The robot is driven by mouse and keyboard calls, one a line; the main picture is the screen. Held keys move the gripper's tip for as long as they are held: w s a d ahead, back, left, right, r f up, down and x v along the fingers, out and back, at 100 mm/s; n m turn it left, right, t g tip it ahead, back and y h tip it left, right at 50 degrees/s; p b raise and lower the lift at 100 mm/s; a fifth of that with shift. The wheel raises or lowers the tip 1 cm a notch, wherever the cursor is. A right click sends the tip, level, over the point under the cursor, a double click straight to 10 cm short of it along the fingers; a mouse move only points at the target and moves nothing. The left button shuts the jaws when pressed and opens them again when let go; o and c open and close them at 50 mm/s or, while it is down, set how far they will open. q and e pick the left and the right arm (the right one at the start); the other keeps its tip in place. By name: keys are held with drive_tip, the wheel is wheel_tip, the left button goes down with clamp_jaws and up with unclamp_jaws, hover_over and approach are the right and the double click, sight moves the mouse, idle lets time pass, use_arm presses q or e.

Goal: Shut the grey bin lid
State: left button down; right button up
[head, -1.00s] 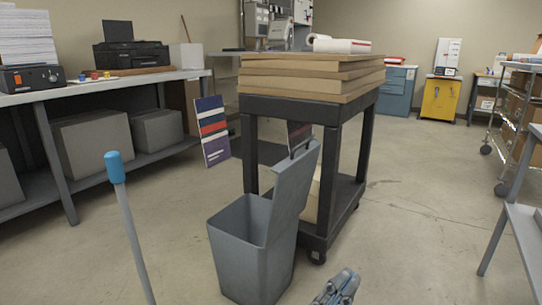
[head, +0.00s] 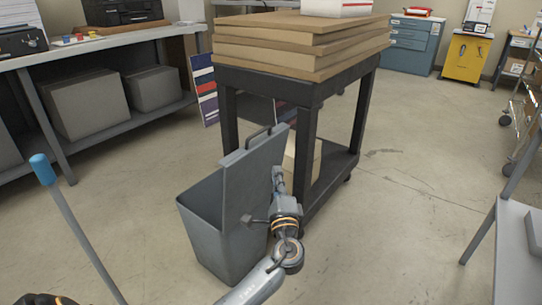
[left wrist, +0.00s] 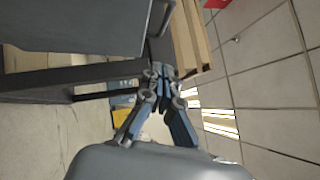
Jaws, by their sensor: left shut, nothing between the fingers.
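The grey bin (head: 215,238) stands on the floor in front of the black cart. Its lid (head: 250,175) is open and stands steeply up, with a loop handle on its top edge. The bin's mouth shows to the left of the lid. My left gripper (head: 278,175) is shut and empty, at the lid's right side, between lid and cart. I cannot tell whether it touches the lid. In the left wrist view, the shut fingertips (left wrist: 163,72) are close to a grey panel with a handle, which looks like the lid (left wrist: 80,22). My right gripper is not in view.
The black cart (head: 312,150), bearing stacked brown boards (head: 290,45), stands close behind the bin and gripper. A blue-topped pole (head: 75,225) is at the left. A grey bench (head: 110,45) runs along the left.

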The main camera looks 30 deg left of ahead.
use_arm(q)
approach(264, 142)
drive_tip(key=w+r, duration=0.3)
drive_tip(key=w, duration=0.1)
drive_tip(key=a, duration=0.1)
drive_tip(key=a+r, duration=0.1)
drive_tip(key=a, duration=0.1)
drive_tip(key=shift+r+b, duration=0.25)
drive_tip(key=shift+b, duration=0.05)
drive_tip(key=shift+w+a+r, duration=0.1)
drive_tip(key=shift+a+r, duration=0.05)
drive_tip(key=shift+a, duration=0.25)
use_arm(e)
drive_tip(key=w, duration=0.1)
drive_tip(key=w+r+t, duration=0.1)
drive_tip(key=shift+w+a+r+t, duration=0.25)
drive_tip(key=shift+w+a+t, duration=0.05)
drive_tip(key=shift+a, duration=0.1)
